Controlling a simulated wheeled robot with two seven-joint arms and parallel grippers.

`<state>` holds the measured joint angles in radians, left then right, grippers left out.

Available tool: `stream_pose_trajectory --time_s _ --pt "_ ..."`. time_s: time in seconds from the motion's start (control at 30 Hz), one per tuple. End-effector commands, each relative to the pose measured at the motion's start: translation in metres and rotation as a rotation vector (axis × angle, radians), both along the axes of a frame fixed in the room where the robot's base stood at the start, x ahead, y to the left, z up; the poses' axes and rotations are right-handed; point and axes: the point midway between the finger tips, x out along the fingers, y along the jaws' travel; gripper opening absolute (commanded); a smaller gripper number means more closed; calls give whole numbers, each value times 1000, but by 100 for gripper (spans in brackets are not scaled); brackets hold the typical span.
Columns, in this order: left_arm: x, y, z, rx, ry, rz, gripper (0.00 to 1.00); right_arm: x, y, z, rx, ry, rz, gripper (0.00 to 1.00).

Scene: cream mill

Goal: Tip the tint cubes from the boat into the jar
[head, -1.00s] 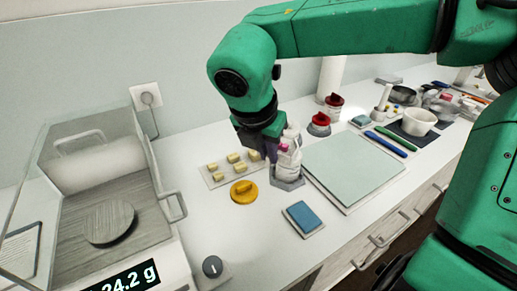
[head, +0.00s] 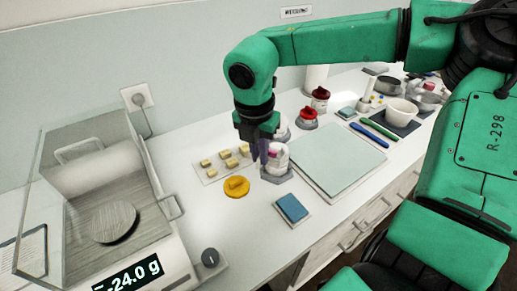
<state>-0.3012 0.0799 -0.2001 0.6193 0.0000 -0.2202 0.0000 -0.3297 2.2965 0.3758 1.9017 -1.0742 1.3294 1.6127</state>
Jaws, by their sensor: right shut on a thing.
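My right gripper (head: 260,157) points down at the near left side of the white jar (head: 279,164), which stands upright on a grey base. A bit of pink shows at the jar's mouth; I cannot tell how many tint cubes are in it. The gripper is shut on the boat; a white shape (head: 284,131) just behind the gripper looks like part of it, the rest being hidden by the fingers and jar. A yellow lid (head: 236,187) lies on the counter left of the jar. My left gripper is not in view.
A balance with a glass shield stands at left, its display (head: 128,275) reading -24.0 g. A tray of yellowish blocks (head: 208,176) lies behind the yellow lid. A blue pad (head: 292,208) and a pale board (head: 335,165) lie to the right. Red-lidded jars (head: 307,119) stand behind.

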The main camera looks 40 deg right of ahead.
Motion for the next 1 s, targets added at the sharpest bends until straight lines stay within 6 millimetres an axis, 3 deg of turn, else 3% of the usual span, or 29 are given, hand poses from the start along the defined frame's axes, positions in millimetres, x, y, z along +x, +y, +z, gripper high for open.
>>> stream_pose_trajectory --time_s 1.0 --pt "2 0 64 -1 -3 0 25 12 -22 24 278 154 -5 0"
